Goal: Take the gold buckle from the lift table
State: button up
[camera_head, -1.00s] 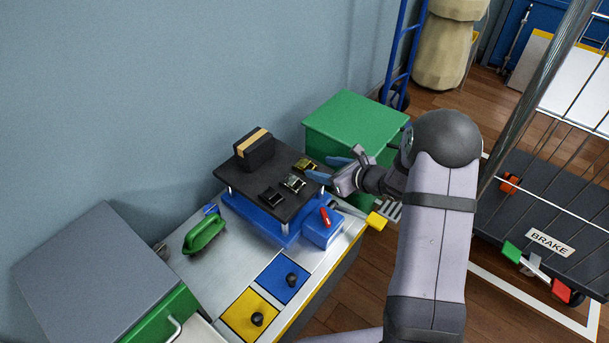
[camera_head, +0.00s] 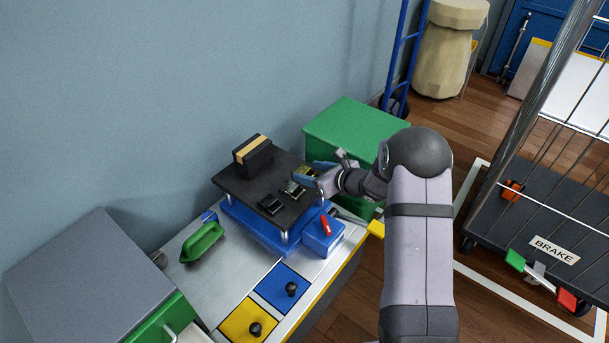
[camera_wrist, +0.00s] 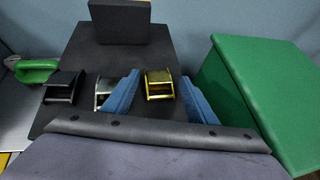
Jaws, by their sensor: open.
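The gold buckle (camera_wrist: 159,84) lies on the black top of the lift table (camera_wrist: 75,118), near its right edge. In the wrist view my gripper (camera_wrist: 162,92) is open, with one blue finger on each side of the gold buckle. The left finger stands between the gold buckle and a silver buckle (camera_wrist: 107,92). In the head view the gold buckle (camera_head: 313,170) is partly hidden by my gripper (camera_head: 314,178). I cannot tell whether the fingers touch the buckle.
A black buckle (camera_wrist: 62,87) lies left of the silver one. A black block with a tan band (camera_head: 253,156) stands at the table's back. A green box (camera_head: 355,131) stands close on the right. A green handle (camera_head: 203,241) and a red lever (camera_head: 326,225) are nearby.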

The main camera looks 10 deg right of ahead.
aim_at(309, 173)
jog(key=shift+w+a+f, duration=0.25)
jog(key=shift+w+a, duration=0.05)
jog(key=shift+w, duration=0.1)
jog(key=c, duration=1.1)
jog(key=shift+o, duration=0.2)
notch_tip(309, 173, up, 10)
jog(key=p, duration=0.3)
